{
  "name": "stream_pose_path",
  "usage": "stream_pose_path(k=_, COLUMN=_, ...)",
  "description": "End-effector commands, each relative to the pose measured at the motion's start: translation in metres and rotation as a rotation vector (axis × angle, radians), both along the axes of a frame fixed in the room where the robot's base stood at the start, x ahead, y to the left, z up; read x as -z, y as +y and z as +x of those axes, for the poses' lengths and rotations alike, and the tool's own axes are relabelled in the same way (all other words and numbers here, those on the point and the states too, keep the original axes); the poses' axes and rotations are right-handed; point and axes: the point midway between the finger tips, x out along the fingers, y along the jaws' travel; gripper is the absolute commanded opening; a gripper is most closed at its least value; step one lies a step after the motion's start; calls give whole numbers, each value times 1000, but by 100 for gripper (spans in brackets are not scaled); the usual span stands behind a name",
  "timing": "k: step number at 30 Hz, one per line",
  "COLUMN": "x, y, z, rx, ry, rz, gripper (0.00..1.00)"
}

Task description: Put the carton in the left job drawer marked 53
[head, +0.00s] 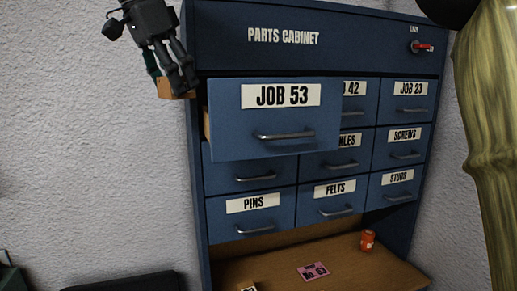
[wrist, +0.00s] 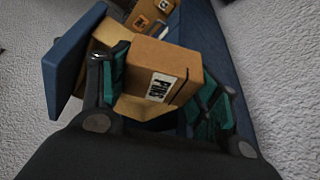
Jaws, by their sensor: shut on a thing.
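The carton (wrist: 165,65) is a brown box with a white label that seems to read PINS. My gripper (wrist: 160,88) is shut on it between green finger pads. In the head view the carton (head: 174,89) shows small and partly hidden below my gripper, left of the cabinet's upper left edge. The drawer marked JOB 53 (head: 272,121) is pulled out at the top left of the cabinet. In the wrist view its blue front (wrist: 68,62) is at left, with boxes (wrist: 150,14) beyond the carton. I cannot tell whether the carton is over the drawer opening.
The blue parts cabinet (head: 345,45) has other drawers that look shut, including FELTS (head: 329,203). A red key (head: 424,47) is at its upper right. On the lower wooden shelf are a pink card (head: 313,271) and an orange can (head: 367,241). A bare wall is at left.

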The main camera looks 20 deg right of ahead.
Motion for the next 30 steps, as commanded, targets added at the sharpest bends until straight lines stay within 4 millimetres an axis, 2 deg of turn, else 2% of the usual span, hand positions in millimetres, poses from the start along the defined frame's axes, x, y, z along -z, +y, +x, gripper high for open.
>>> stream_pose_path(k=1, x=11, y=0, z=0, rx=0, ry=0, rz=0, gripper=34)
stream_pose_path(k=3, x=14, y=0, z=0, rx=0, ry=0, rz=0, gripper=34)
stream_pose_path(k=7, x=16, y=-3, z=0, rx=1, ry=0, rz=1, gripper=34)
stream_pose_path(k=11, x=14, y=-19, z=1, rx=1, ry=-1, rz=2, gripper=34)
stream_pose_path(k=30, x=13, y=-149, z=5, rx=2, ry=0, rz=2, gripper=34)
